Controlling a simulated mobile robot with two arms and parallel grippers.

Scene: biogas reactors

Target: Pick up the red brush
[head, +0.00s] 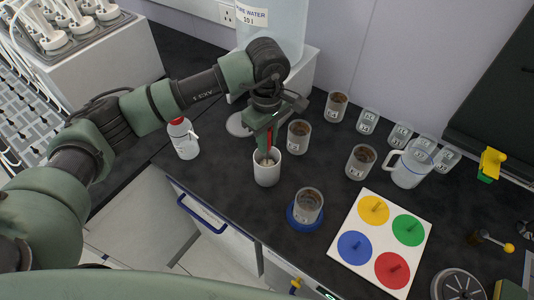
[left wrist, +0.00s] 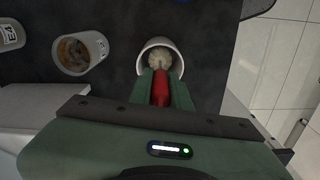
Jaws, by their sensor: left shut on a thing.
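The red brush (head: 269,136) stands in a white cup (head: 266,174) on the dark bench in the head view. Its red handle (left wrist: 160,87) points up, and its pale bristle end (left wrist: 159,60) is inside the cup in the left wrist view. My left gripper (head: 265,143) is shut on the red handle, just above the cup's rim. The cup (left wrist: 173,46) is around the brush's lower end. The fingers hide part of the handle. My right gripper is not in view.
Jars with brown contents (head: 299,136) stand right of the cup, one (head: 308,205) on a blue disc. A white board with four coloured discs (head: 343,253) lies front right. A red-capped bottle (head: 183,138) stands left; a clear pitcher (head: 411,168) stands right.

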